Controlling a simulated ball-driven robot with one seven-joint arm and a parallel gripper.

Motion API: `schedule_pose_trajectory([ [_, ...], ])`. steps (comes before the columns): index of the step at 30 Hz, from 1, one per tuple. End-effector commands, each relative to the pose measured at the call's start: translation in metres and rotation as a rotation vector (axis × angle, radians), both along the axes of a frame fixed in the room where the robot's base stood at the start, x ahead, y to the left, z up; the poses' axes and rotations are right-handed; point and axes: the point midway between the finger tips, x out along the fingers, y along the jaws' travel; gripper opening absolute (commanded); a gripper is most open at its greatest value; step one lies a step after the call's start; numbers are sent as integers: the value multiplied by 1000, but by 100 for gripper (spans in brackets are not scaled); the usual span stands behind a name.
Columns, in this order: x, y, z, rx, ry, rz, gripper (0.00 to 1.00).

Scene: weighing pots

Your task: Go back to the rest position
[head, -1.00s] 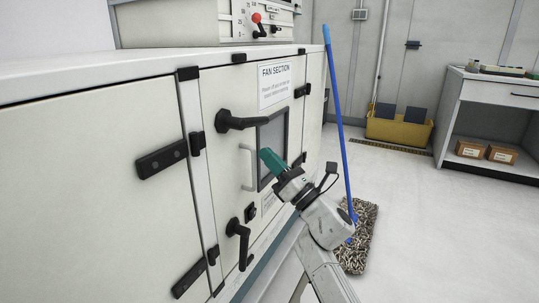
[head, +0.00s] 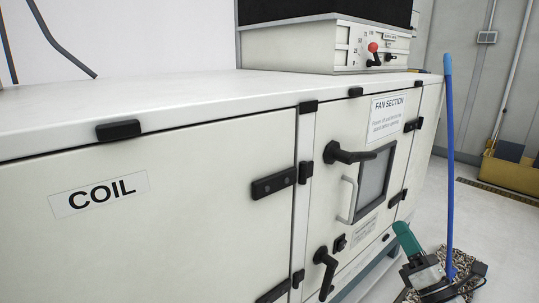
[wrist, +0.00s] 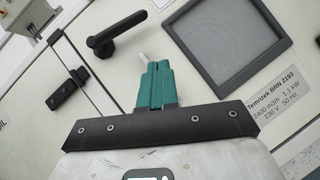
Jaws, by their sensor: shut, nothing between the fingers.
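My gripper (head: 407,238) has green fingers and shows at the lower right of the head view, in front of the fan section door (head: 335,205). In the wrist view my gripper (wrist: 154,68) has its green fingers together, with nothing between them. The fingertips point toward the door, near its pale pull handle, whose upper end shows just beyond them. I cannot tell the exact gap to the door. The door has a dark window (head: 375,177), a white pull handle (head: 347,199) and black lever handles (head: 350,153). The door looks closed.
A coil panel (head: 180,225) fills the left of the head view. A control box with a red-knobbed lever (head: 373,47) sits on top of the cabinet. A blue mop (head: 449,160) stands close behind my gripper.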

Motion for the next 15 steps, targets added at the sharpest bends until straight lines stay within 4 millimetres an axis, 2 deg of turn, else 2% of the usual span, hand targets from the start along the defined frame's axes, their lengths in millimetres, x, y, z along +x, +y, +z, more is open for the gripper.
schedule_pose_trajectory([
  [5,-13,-24,-42,424,207,-79,0],
  [8,-27,-36,-75,685,325,-130,0],
  [11,-48,-43,-112,946,438,-188,0],
  [15,-87,-44,-167,1302,587,-289,0],
])
